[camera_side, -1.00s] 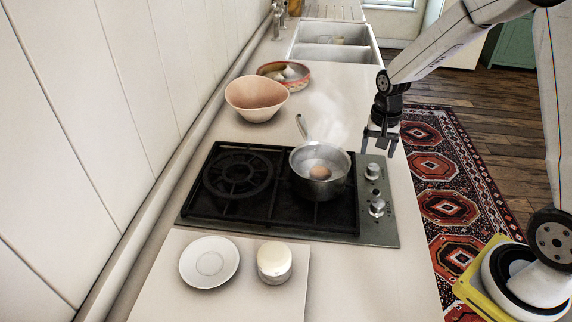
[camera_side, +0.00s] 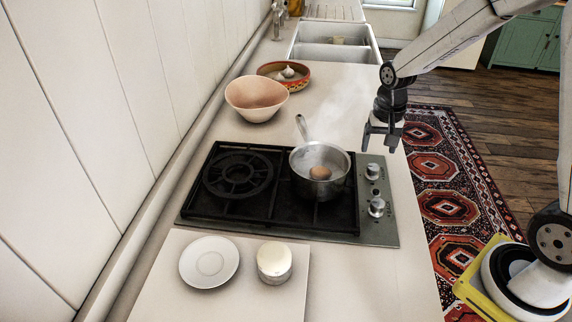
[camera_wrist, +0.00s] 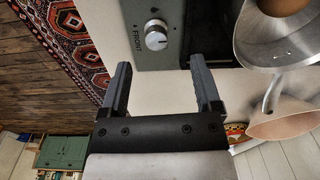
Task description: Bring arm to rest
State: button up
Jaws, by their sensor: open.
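My gripper (camera_side: 381,140) is open and empty in the side view, pointing down above the counter beside the hob's right edge, behind the knobs. Its two spread fingers (camera_wrist: 160,85) also show in the wrist view with nothing between them. A steel saucepan (camera_side: 305,184) stands on the hob to the left of my gripper, apart from it. A brown egg (camera_side: 320,173) is in the saucepan, and steam rises around it.
The black hob (camera_side: 240,215) has two knobs on its right. A white saucer (camera_side: 209,262) and a pale round container (camera_side: 274,264) sit in front. A pink bowl (camera_side: 257,98), a patterned bowl (camera_side: 300,84) and a sink (camera_side: 335,52) are behind. A patterned rug (camera_side: 447,206) lies right.

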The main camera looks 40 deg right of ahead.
jog(key=s+a+n+t, duration=0.2)
jog(key=s+a+n, duration=0.6)
jog(key=s, duration=0.1)
jog(key=shift+s+f, duration=0.2)
jog(key=shift+s, duration=0.05)
jog(key=shift+a, duration=0.1)
dwell(0.6)
